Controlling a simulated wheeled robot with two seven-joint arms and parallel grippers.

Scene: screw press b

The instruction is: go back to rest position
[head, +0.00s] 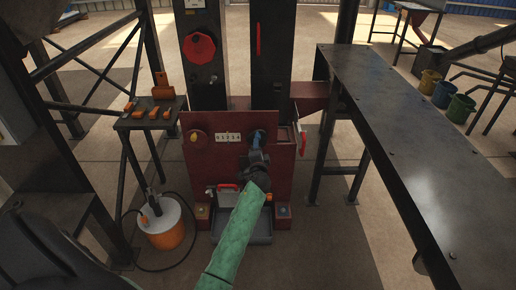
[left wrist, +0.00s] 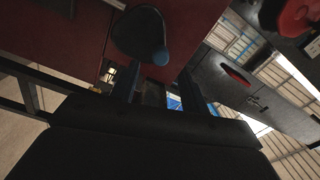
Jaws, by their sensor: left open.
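The screw press has a dark red front panel (head: 225,165) with a counter (head: 228,137) and a blue-tipped handle (head: 257,135). My left arm in its green sleeve reaches up to the panel. My left gripper (head: 257,150) is right in front of the handle, and its fingertips are hard to make out there. In the left wrist view my left gripper (left wrist: 160,85) is open, with its two fingers apart and nothing seen between them. A dark rounded handle with a blue tip (left wrist: 140,36) is just beyond the fingers; contact cannot be told. My right gripper is not in view.
A long dark table (head: 400,100) runs along the right. A small stand with orange parts (head: 150,112) and an orange-and-white bucket (head: 163,225) with a hose are on the left. A tray (head: 245,232) sits low before the press. Floor between press and table is clear.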

